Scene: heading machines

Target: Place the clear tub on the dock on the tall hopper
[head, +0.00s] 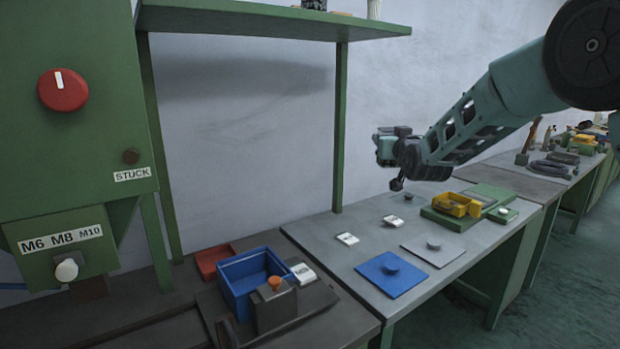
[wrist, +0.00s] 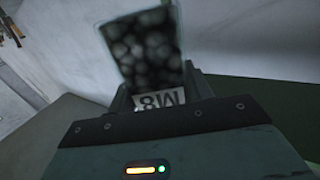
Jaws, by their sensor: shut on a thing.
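My gripper (head: 392,158) is raised above the grey bench in the head view, in front of the wall. In the wrist view it is shut on the clear tub (wrist: 143,48), which is full of dark round pieces and has an upside-down M8 label at its near end. The tub cannot be made out clearly in the head view. A tall green machine (head: 60,150) stands at the left, with a red knob, a STUCK label and an M6 M8 M10 plate. I cannot tell which part is the hopper or its dock.
A blue bin (head: 236,291), a red tray (head: 206,262) and an orange-knobbed block (head: 278,306) sit by the machine. The bench holds a blue plate (head: 375,272), a grey plate (head: 450,252) and a yellow tray (head: 450,209). A green shelf (head: 270,22) hangs above.

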